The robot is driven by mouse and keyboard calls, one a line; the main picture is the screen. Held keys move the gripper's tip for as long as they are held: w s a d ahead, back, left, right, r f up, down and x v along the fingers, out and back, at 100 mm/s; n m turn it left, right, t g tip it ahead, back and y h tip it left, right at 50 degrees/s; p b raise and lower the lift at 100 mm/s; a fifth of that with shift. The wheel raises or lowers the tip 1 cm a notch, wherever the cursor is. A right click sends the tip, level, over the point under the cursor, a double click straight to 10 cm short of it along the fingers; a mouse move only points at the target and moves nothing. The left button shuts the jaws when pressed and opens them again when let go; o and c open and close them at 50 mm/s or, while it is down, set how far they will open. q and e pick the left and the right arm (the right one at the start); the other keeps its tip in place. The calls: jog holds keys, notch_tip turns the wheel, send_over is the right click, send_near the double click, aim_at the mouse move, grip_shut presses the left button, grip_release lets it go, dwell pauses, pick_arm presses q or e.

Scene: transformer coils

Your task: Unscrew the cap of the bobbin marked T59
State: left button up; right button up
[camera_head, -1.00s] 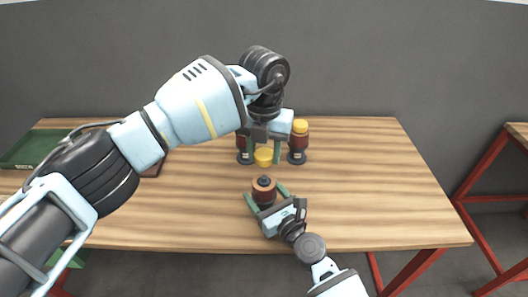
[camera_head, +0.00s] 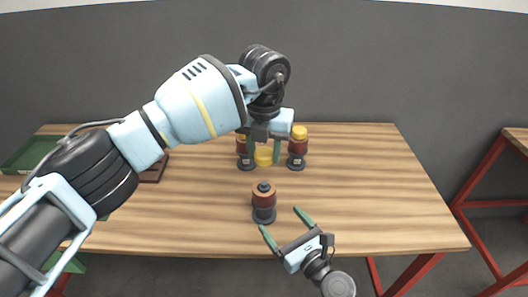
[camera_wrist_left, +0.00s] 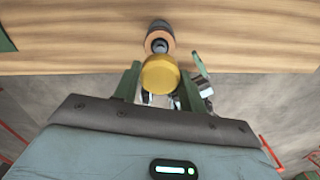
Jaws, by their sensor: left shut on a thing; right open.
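A dark red bobbin (camera_head: 264,200) with a dark base and bare black top stands upright near the table's front middle. It also shows in the left wrist view (camera_wrist_left: 158,36). No marking can be read on it. My left gripper (camera_head: 264,160) is shut on a yellow cap (camera_wrist_left: 160,74), held between its fingers behind and above the bobbin, apart from it. In the head view the yellow cap (camera_head: 264,156) shows between the fingers. My right gripper (camera_head: 281,219) is open and empty, just in front and right of the bobbin, with its fingers spread.
Two more bobbins stand farther back: a yellow-capped one on the right (camera_head: 298,147) and one on the left (camera_head: 244,160) partly hidden by my left gripper. A green tray (camera_head: 28,155) and a dark red-brown tray (camera_head: 152,173) lie left. The table's right side (camera_head: 385,190) is clear.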

pick_arm(q)
jog(key=shift+f, duration=0.25)
pick_arm(e)
jog(key=shift+v, duration=1.45)
jog(key=shift+f, duration=0.1)
